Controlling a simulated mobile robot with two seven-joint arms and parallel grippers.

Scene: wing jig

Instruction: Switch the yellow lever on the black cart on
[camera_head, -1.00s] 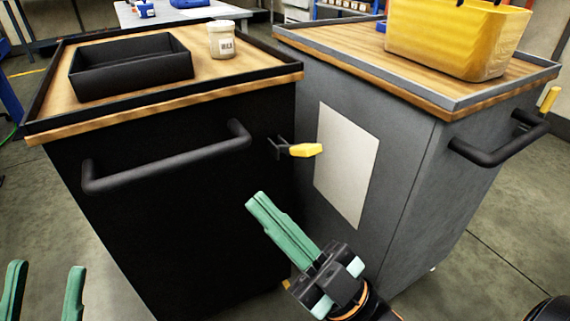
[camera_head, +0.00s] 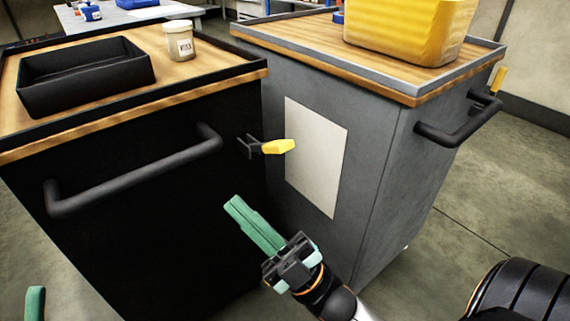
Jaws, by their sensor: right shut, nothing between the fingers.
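The black cart (camera_head: 150,215) stands at the left with a wooden top. A yellow lever (camera_head: 278,147) sits on a dark bracket at the cart's right side, near its front corner, and sticks out to the right, about level. My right gripper (camera_head: 232,206) has green fingers, pressed together and empty. It is below and left of the lever in the picture, apart from it, in front of the black cart. One green finger of my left gripper (camera_head: 35,303) shows at the bottom left edge; the rest is out of frame.
A grey cart (camera_head: 385,140) with a white panel (camera_head: 316,155) and a yellow bin (camera_head: 410,30) stands close at the right. The black cart has a long handle (camera_head: 135,172), an open black tray (camera_head: 85,75) and a jar (camera_head: 180,42). Floor is free at the far right.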

